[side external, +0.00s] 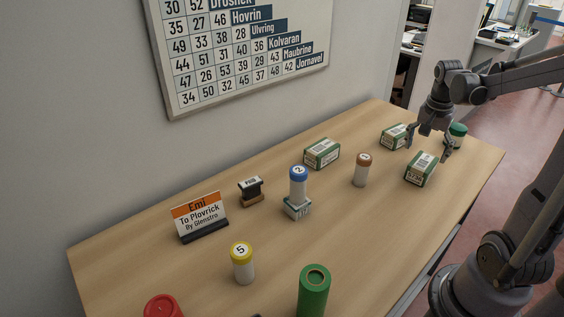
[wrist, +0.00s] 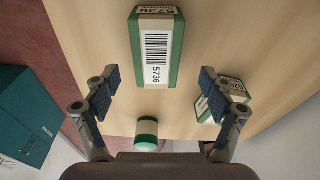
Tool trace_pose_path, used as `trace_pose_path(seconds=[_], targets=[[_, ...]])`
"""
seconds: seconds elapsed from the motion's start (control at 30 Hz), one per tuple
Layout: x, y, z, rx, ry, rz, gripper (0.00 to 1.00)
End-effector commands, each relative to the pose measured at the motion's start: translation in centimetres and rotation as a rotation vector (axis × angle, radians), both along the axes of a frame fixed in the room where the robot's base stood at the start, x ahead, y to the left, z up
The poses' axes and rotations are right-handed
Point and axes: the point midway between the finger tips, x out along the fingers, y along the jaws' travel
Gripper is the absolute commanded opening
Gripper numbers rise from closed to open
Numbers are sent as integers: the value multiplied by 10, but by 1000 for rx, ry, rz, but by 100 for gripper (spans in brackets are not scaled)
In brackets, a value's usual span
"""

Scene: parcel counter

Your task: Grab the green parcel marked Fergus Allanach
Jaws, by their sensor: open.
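Three white-and-green parcels are in the side external view: one at the counter's front right (side external: 421,169), one behind the gripper (side external: 394,137), one further left (side external: 322,154). I cannot read the name Fergus Allanach on any of them. My gripper (side external: 430,149) is open and empty above the counter's right end, fingers pointing down. In the wrist view, a parcel with a barcode and 5736 (wrist: 157,48) lies just ahead of the open fingertips (wrist: 159,78). Another parcel (wrist: 226,97) is partly hidden by the right finger.
A green-capped jar (side external: 458,135) stands beside my gripper; it also shows in the wrist view (wrist: 147,131). A brown-capped jar (side external: 362,171), a blue-capped jar (side external: 298,185) on a small box, a yellow-capped jar (side external: 242,265) and a green cylinder (side external: 314,291) stand further left.

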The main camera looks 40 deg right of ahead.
Motion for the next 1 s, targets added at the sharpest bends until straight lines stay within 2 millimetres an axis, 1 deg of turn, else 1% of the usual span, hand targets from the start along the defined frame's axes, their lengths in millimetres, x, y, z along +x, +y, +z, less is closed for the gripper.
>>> trace_pose_path(seconds=[0.4, 0.53, 0.77, 0.8, 0.87, 0.9, 0.97, 1.0], targets=[[-4, -4, -43, 0, -1, 0, 83], [-4, -5, -49, 0, -1, 0, 83], [-4, -5, -50, 0, 0, 0, 83], [-4, -4, -50, 0, 0, 0, 77], [-4, -4, -50, 0, 0, 0, 60], [-4, -4, -50, 0, -1, 1, 48], [-4, -4, -50, 0, 0, 0, 31], [-4, -4, -50, 0, 0, 0, 20]])
